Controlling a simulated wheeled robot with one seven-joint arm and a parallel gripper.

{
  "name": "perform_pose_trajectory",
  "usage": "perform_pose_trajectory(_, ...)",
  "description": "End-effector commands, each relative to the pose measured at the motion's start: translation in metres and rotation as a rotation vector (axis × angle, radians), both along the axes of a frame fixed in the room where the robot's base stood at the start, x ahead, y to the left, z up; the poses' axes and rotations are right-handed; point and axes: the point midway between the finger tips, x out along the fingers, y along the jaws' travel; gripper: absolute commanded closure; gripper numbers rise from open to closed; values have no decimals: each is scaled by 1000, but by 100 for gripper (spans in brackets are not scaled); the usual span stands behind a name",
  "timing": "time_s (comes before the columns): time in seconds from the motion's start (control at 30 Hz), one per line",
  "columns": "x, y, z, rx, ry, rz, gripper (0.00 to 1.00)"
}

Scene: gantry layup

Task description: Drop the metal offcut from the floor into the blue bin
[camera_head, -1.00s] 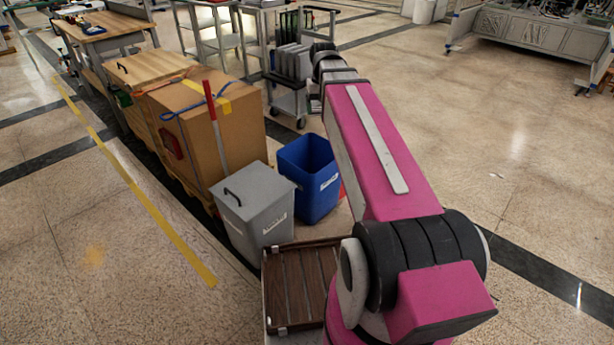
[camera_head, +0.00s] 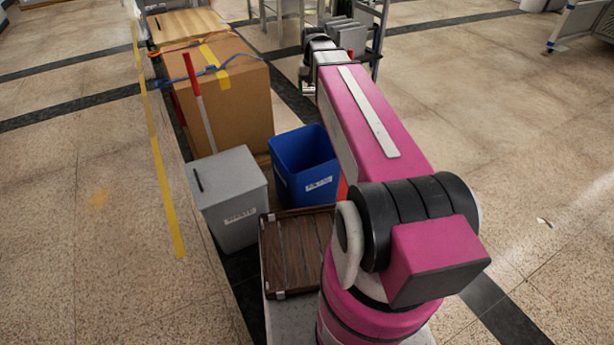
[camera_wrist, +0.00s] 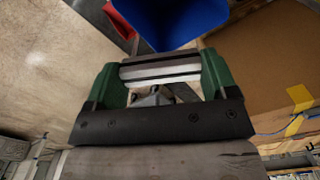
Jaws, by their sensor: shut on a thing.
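The metal offcut (camera_wrist: 160,68), a silvery bar with dark stripes, lies crosswise between the green fingers of my gripper (camera_wrist: 160,75) in the wrist view. The gripper is shut on it. The blue bin (camera_head: 284,186) stands upright on the floor in the head view, open at the top, with a white label. In the wrist view part of the blue bin (camera_wrist: 175,25) shows beyond the offcut, at the top edge. In the head view my pink arm reaches past the bin's right side, and I cannot make out the fingers or the offcut there.
A grey lidded waste bin (camera_head: 228,190) stands left of the blue bin. Behind them are a large cardboard box (camera_head: 238,110) and a red and white pole (camera_head: 199,105). A cart (camera_head: 347,38) stands farther back. Open floor (camera_head: 530,140) lies to the right.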

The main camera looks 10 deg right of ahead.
Motion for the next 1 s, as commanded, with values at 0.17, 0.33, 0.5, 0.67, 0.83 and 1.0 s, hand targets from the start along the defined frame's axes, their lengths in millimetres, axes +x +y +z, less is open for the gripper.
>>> perform_pose_trajectory(0.17, 28, 0, -63, 0, 5, -86, 45)
perform_pose_trajectory(0.33, 46, 0, -123, -1, 4, -170, 45)
perform_pose_trajectory(0.5, 58, 0, -184, -1, 4, -248, 45)
perform_pose_trajectory(0.67, 63, 0, -227, -1, 2, -305, 45)
perform_pose_trajectory(0.83, 64, 0, -250, 0, 0, -336, 45)
perform_pose_trajectory(1.0, 64, 0, -257, 0, 0, -344, 45)
